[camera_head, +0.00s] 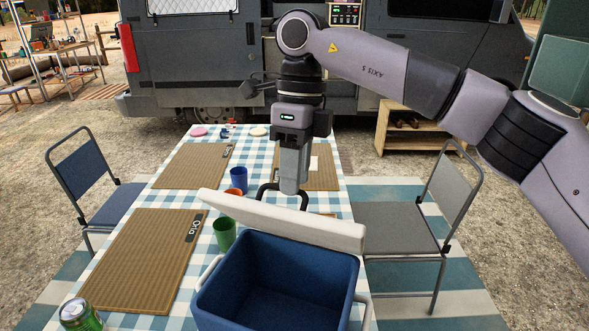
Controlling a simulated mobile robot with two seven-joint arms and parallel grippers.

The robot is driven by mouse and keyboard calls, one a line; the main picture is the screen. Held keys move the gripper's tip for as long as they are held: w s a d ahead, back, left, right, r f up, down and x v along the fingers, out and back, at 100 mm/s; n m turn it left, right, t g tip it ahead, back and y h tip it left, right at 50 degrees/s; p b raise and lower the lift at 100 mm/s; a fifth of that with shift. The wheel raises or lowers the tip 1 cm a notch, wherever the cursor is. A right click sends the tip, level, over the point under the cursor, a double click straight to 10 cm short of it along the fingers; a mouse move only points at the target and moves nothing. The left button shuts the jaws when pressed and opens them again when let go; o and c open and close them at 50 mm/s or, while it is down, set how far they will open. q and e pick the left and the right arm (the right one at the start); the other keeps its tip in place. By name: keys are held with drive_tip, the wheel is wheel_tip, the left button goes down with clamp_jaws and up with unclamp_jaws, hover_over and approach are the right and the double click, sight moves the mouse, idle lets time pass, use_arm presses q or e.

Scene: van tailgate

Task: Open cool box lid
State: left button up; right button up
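The cool box (215,301) is blue and stands at the near end of the table. Its inside is in view and looks empty. Its white lid (315,231) is raised at the far side of the box and shows nearly edge-on. A black looped handle (265,188) shows just behind the lid. My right gripper (291,188) points down behind the lid, with its fingertips in front of the middle of this handle. The fingers overlap from this side, so whether they grip the handle is unclear. My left gripper is out of view.
The checked table (256,131) holds woven mats (145,262), a green cup (224,235), a blue cup (239,178), an orange item (233,193) and a can (78,314). Chairs stand left (92,180) and right (400,228). The van (195,55) is behind.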

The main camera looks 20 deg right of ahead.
drive_tip(key=shift+r, duration=0.1)
wheel_tip(320, 180, up, 7)
drive_tip(key=w, duration=0.1)
drive_tip(key=shift+d, duration=0.35)
drive_tip(key=c, duration=0.5)
drive_tip(key=shift+a+b, duration=0.25)
drive_tip(key=shift+b, duration=0.2)
clamp_jaws()
drive_tip(key=t+h+b, duration=0.4)
drive_tip(key=t+b, duration=0.2)
drive_tip(key=b, duration=0.4)
approach(279, 207)
drive_tip(key=x, duration=0.2)
drive_tip(key=w+b+x, duration=0.1)
drive_tip(key=x, duration=0.2)
drive_tip(key=r+x, duration=0.1)
drive_tip(key=x, duration=0.2)
drive_tip(key=shift+w+d+f, duration=0.15)
drive_tip(key=shift+w+d, duration=0.2)
drive_tip(key=shift+w, duration=0.05)
